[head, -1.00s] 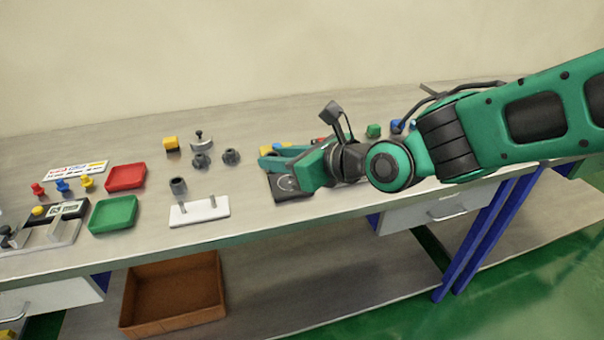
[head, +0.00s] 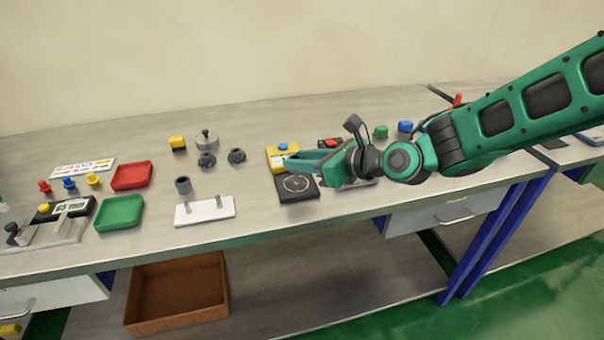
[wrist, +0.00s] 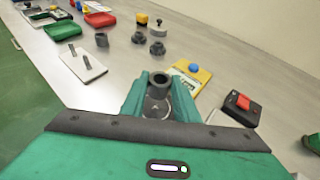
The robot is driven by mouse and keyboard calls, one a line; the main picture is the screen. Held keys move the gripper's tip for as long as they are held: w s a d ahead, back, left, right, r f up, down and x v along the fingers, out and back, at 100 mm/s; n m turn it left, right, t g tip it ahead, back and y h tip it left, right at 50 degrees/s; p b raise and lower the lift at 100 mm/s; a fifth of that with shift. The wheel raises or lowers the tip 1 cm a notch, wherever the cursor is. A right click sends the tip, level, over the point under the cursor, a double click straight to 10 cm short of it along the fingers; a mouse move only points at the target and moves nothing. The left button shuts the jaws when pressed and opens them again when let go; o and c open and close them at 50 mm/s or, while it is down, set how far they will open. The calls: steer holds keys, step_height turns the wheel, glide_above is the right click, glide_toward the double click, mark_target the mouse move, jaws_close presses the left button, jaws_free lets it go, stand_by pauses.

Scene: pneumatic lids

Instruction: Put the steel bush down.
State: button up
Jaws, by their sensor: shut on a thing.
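The steel bush (wrist: 161,82) is a short dark grey hollow cylinder. In the wrist view it stands upright between the fingertips of my gripper (wrist: 161,90), which is shut on it. In the head view my gripper (head: 297,162) is over the back part of a black square plate with a light circle (head: 299,187), and the green fingers hide the bush. The exact height of the bush above the plate cannot be told. Another grey hollow cylinder (head: 183,186) stands behind a white block with two pins (head: 206,211).
A yellow box with a blue button (head: 282,155) stands just behind the plate. A black box with a red switch (wrist: 239,106) is to its right. Two dark knobbed parts (head: 207,160) and red and green trays (head: 119,212) are further left. Bare bench lies between.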

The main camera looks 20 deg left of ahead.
mark_target(302, 186)
steer(key=shift+f, duration=2)
steer(key=shift+f, duration=0.15)
steer(key=o, duration=1.1)
steer(key=shift+d+r, duration=0.2)
steer(key=v, duration=1.1)
steer(key=shift+s+d+r, duration=0.1)
steer(key=shift+s+d, duration=0.05)
steer(key=shift+d, duration=0.05)
steer(key=shift+d, duration=0.1)
